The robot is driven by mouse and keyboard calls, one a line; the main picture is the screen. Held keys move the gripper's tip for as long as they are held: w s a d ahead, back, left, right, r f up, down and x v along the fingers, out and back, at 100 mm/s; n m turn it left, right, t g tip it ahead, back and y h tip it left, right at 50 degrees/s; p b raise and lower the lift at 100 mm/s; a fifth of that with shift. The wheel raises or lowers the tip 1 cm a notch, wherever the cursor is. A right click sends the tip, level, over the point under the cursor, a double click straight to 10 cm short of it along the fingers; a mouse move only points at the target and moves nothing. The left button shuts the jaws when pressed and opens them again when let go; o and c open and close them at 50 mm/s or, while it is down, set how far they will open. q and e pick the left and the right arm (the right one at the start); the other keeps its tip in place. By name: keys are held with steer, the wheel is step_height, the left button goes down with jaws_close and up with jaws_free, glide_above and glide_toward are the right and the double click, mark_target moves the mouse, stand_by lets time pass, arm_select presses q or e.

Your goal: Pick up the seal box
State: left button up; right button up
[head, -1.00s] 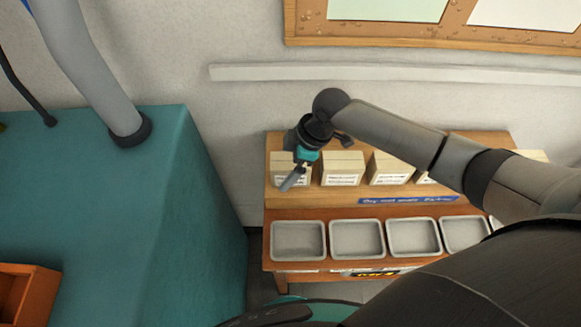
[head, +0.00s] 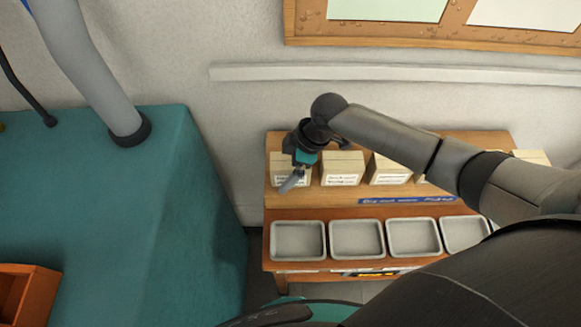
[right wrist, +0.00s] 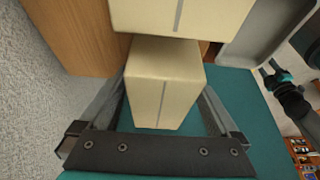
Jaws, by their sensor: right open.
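Several cream boxes with white labels stand in a row on the wooden shelf (head: 345,197). The labels are too small to read, so I cannot tell by name which is the seal box. My right gripper (head: 291,183) is at the leftmost box (head: 278,164) and partly covers it. In the right wrist view, the open fingers of my right gripper (right wrist: 163,88) stand on either side of a cream box (right wrist: 163,70). Gaps seem to show beside it. My left gripper is not in view.
Another cream box (right wrist: 180,14) stands close beside it in the right wrist view. Grey trays (head: 327,240) line the lower shelf in front. A large teal block (head: 130,220) with an orange bin (head: 38,300) stands at left. The wall is close behind the boxes.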

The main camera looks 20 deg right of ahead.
steer(key=c, duration=1.5)
steer(key=shift+c, duration=0.2)
steer(key=shift+r, duration=0.1)
step_height(320, 180, up, 20)
steer(key=p, duration=0.1)
steer(key=shift+r, duration=0.15)
